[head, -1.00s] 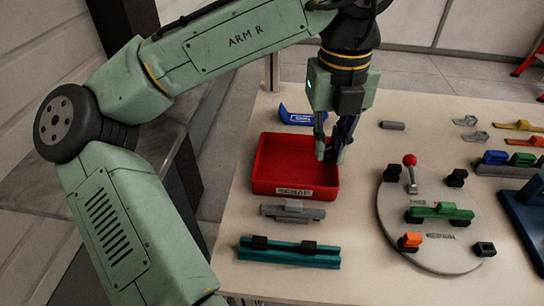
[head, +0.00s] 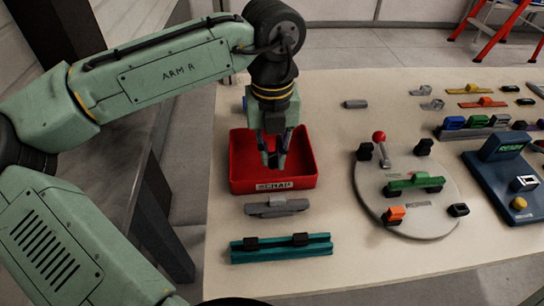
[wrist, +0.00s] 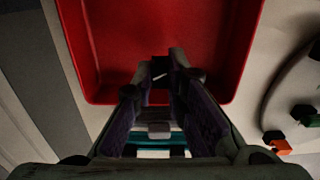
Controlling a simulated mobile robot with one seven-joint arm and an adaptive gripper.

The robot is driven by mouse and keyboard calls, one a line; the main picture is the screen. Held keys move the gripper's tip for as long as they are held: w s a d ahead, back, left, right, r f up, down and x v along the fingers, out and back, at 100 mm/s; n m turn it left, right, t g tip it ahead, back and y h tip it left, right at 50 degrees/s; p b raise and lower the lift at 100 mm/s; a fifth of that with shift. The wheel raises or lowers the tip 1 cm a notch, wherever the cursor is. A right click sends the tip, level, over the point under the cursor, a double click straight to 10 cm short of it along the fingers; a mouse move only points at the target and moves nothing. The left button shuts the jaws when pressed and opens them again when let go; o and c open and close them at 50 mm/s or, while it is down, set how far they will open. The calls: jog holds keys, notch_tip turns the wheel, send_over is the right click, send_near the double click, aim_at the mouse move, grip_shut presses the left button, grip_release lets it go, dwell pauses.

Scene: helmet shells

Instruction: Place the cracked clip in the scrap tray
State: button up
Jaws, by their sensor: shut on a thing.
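The red scrap tray (head: 240,180) stands at the left of the table, with a label reading SCRAP on its front wall. Its floor and walls fill the top of the wrist view (wrist: 90,60). My gripper (head: 273,162) points down over the middle of the tray, its fingertips around rim height or a little inside; I cannot tell which. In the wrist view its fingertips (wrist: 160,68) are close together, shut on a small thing. That thing, taken as the cracked clip, is mostly hidden by the dark fingers, and no crack can be made out.
A grey part (head: 276,206) and a teal rail (head: 281,248) lie in front of the tray. A round grey plate (head: 420,222) with a red-knobbed lever (head: 380,145) is to the right. A small grey block (head: 355,104) lies behind. Bare table separates tray and plate.

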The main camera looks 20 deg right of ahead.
aim_at(272, 156)
jog(key=shift+f, duration=0.9)
jog(key=shift+f, duration=0.15)
jog(key=o, duration=0.8)
jog(key=shift+c, duration=0.2)
notch_tip(272, 156, up, 12)
